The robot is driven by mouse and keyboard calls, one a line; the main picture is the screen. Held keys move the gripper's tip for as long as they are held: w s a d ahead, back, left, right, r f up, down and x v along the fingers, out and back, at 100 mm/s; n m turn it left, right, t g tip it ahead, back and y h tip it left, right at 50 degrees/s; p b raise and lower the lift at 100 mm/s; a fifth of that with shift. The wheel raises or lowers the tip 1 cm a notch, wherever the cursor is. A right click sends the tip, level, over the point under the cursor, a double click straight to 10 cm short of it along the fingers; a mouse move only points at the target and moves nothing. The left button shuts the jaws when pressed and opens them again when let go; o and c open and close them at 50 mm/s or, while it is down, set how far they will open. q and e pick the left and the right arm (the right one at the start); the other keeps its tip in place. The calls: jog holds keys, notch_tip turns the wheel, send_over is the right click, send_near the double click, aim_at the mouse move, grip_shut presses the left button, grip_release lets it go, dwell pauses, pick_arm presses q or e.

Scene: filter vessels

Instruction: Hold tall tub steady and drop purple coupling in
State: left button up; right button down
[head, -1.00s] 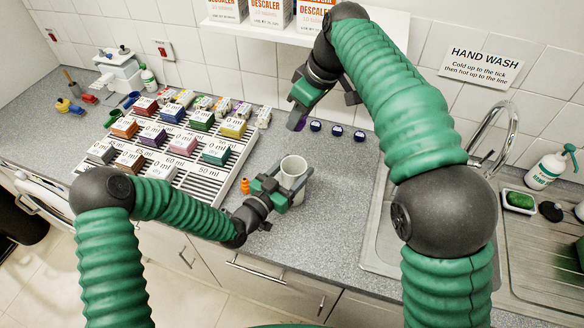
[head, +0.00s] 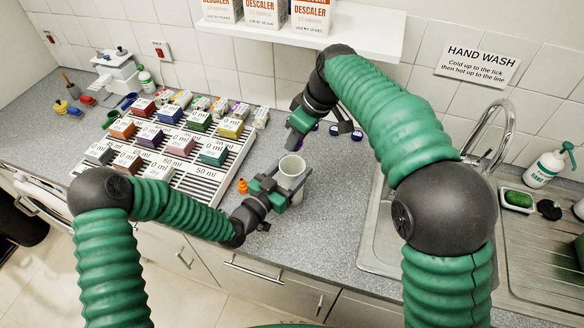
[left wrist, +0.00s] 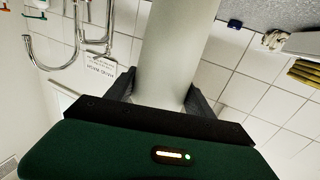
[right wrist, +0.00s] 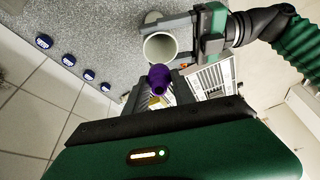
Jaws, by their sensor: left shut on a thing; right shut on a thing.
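The tall tub (head: 292,168), pale and open-topped, stands upright on the counter. My left gripper (head: 278,190) is shut on its side; in the left wrist view the tub's wall (left wrist: 175,50) rises between the fingers. My right gripper (head: 296,137) is above and just behind the tub, pointing down, shut on the purple coupling. In the right wrist view the purple coupling (right wrist: 158,80) sticks out past the fingertips, close to the tub's open mouth (right wrist: 160,47) in the picture. It looks to be outside the tub; the exact gap cannot be told. The fingers partly hide the coupling.
An orange fitting (head: 242,186) stands just left of the tub. A slatted rack (head: 205,187) with several labelled coloured blocks fills the counter to the left. Several dark blue caps (right wrist: 67,60) lie behind the tub. The sink (head: 378,240) is to the right.

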jog(key=shift+s+d+x, duration=0.1)
jog(key=shift+s+x, duration=0.05)
jog(key=shift+x, duration=0.6)
jog(key=shift+s+d+x, duration=0.1)
jog(key=shift+s+x, duration=0.05)
jog(key=shift+x, duration=0.55)
jog(key=shift+f, duration=1.55)
jog(key=c, duration=1)
grip_release()
jog(key=shift+o, duration=0.2)
send_near(297, 151)
jog(key=shift+w+d+f, duration=0.15)
jog(key=shift+w+f, duration=0.1)
jog(key=shift+w, duration=0.1)
